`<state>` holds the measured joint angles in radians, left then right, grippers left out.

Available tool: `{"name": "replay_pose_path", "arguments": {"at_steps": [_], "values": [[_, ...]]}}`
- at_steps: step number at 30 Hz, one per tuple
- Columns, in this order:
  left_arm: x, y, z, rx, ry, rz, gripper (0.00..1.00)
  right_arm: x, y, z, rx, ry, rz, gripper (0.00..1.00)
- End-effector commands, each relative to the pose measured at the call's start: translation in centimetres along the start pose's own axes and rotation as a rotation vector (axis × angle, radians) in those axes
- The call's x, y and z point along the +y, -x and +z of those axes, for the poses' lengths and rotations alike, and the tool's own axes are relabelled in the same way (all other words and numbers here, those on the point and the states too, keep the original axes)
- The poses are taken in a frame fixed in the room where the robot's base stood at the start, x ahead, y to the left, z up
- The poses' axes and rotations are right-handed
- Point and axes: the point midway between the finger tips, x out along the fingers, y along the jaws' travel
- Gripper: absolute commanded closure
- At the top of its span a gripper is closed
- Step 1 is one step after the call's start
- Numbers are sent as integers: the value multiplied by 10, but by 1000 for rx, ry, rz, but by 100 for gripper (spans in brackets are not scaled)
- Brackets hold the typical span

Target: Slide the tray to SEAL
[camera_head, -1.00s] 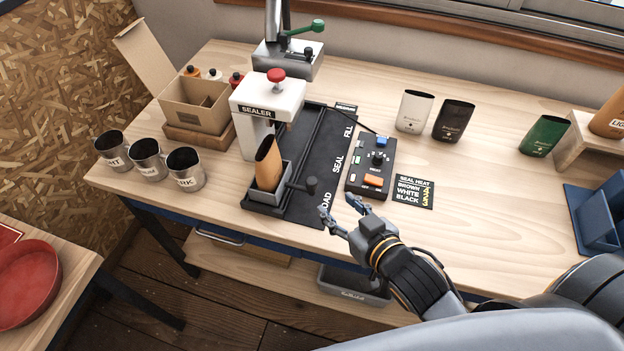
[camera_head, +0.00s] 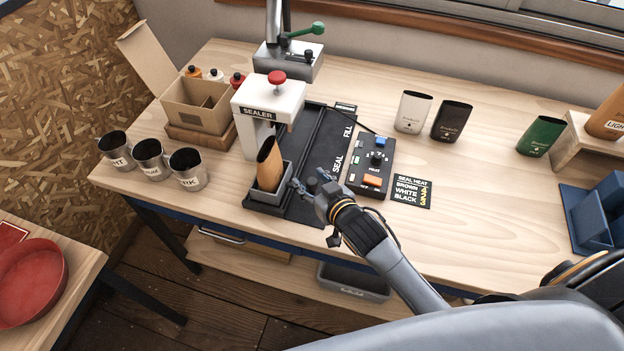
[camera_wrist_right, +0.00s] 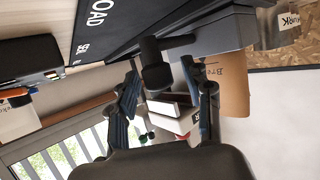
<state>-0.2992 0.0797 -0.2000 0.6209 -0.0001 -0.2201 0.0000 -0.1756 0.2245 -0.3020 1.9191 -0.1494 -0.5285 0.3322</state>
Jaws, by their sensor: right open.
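The grey tray (camera_head: 263,199) stands at the LOAD end of the black track (camera_head: 304,210), holding an upright brown bag (camera_head: 268,163). A dark knob (camera_head: 312,184) sticks out at the tray's right side. My right gripper (camera_head: 309,188) is open at the knob. In the right wrist view the knob (camera_wrist_right: 154,66) shows between the two spread fingers, with the tray (camera_wrist_right: 220,37) and bag (camera_wrist_right: 232,86) beyond; contact cannot be told. The SEAL mark (camera_head: 337,167) lies farther along the track. My left gripper is out of view.
The white sealer (camera_head: 268,100) with a red knob stands over the track's left side. A black control box (camera_head: 371,165) and the heat card (camera_head: 411,192) lie right of the track. Steel cups (camera_head: 188,169) stand at left.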

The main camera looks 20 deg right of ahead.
Motion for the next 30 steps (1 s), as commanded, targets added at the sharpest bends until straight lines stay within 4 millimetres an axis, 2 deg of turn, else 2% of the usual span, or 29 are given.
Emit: {"name": "replay_pose_path", "arguments": {"at_steps": [3, 10, 20, 30], "values": [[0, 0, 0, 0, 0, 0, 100, 0, 0, 0, 0, 0, 0, 52], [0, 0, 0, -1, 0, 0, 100, 0, 0, 0, 0, -1, 0, 99], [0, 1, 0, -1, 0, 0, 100, 5, -4, -3, 1, 0, 0, 100], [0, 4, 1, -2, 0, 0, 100, 46, -43, -19, 3, 4, 1, 100]]}}
